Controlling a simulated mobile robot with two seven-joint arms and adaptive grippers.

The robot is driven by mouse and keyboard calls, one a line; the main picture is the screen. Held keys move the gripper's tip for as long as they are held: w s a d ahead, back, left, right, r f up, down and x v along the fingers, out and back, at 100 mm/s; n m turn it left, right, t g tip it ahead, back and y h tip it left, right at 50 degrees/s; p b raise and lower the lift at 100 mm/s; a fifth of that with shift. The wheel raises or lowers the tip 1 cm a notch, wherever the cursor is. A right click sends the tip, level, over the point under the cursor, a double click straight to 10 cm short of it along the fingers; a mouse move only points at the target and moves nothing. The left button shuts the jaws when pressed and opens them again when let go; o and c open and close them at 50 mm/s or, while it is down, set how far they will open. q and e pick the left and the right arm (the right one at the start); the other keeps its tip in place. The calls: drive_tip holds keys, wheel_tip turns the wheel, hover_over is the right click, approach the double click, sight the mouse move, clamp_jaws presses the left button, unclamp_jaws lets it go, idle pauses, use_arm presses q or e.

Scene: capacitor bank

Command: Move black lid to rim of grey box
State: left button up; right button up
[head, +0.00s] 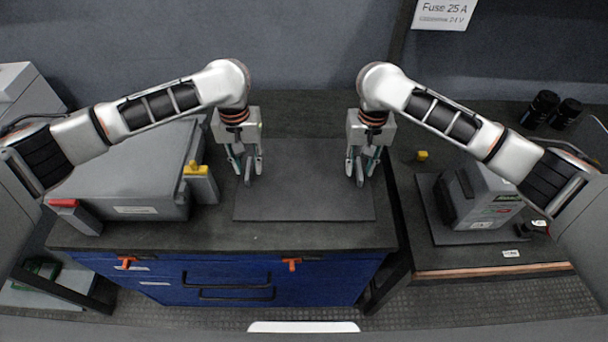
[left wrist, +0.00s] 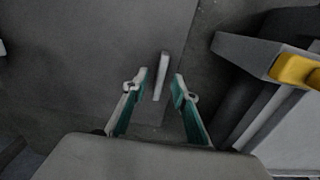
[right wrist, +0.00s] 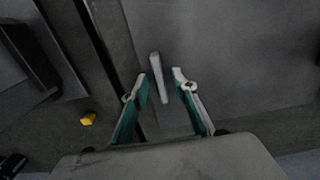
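The black lid (head: 305,205) is a flat dark panel lying on the dark worktop. A thin pale upright bar stands near its left edge (left wrist: 161,76) and another near its right edge (right wrist: 159,78). My left gripper (head: 246,174) is open, with the left bar in line between its fingertips. My right gripper (head: 361,178) is open, with the right bar in line between its fingertips. Neither gripper visibly touches a bar. The grey box (head: 125,180) stands left of the lid, with a red latch (head: 64,203) and a yellow latch (head: 195,168). My left arm crosses above it.
A blue drawer cabinet (head: 330,285) is under the worktop. A gap separates it from the right bench, which holds a grey device (head: 485,195), a small yellow block (head: 422,155) and black cylinders (head: 541,108). A fuse sign (head: 444,13) hangs at the back.

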use_arm(q)
drive_tip(key=shift+f, duration=0.6)
use_arm(e)
drive_tip(key=shift+f, duration=0.6)
use_arm(q)
clamp_jaws()
use_arm(e)
clamp_jaws()
use_arm(q)
drive_tip(key=shift+r, duration=0.2)
use_arm(e)
drive_tip(key=shift+r, duration=0.2)
